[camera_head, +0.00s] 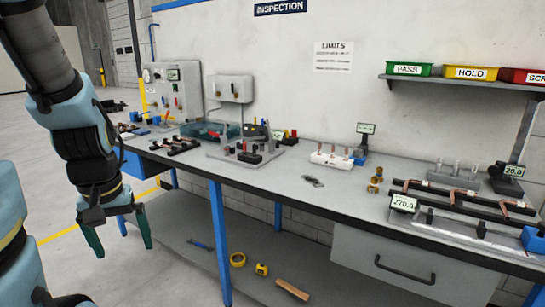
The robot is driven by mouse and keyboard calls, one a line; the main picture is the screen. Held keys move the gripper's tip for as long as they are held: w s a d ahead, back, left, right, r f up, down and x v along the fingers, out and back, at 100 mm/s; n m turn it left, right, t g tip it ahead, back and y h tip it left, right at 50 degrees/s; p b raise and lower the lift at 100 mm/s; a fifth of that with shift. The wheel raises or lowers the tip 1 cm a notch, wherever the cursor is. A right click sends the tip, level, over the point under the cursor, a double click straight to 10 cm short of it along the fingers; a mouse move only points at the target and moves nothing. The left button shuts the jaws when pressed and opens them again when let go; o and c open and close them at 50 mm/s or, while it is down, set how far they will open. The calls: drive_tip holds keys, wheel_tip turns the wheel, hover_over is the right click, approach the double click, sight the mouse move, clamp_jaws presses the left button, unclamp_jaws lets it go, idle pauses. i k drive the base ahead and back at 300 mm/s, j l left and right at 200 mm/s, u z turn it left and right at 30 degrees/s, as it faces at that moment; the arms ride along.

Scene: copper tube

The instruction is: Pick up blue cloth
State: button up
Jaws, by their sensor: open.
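My gripper (122,248) hangs at the left of the head view, pointing down, with its two dark green fingers spread and nothing between them. It is in front of the bench's left end, over the floor. A small flat blue patch (140,131) lies on the far left end of the bench top, just right of my arm. It is too small to tell for certain whether it is the blue cloth. My gripper is apart from it, lower in the picture.
The long grey workbench (300,200) holds a fixture plate (240,153), a white block (331,161) and copper tubes on a dark rack (460,205). Blue legs (220,240) support it. Bins (470,73) sit above.

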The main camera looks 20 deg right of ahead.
sight(141, 132)
drive_tip(key=z, duration=1.1)
drive_tip(key=i+j+u, duration=1.05)
drive_tip(key=i+u, duration=0.5)
drive_tip(key=i, duration=0.25)
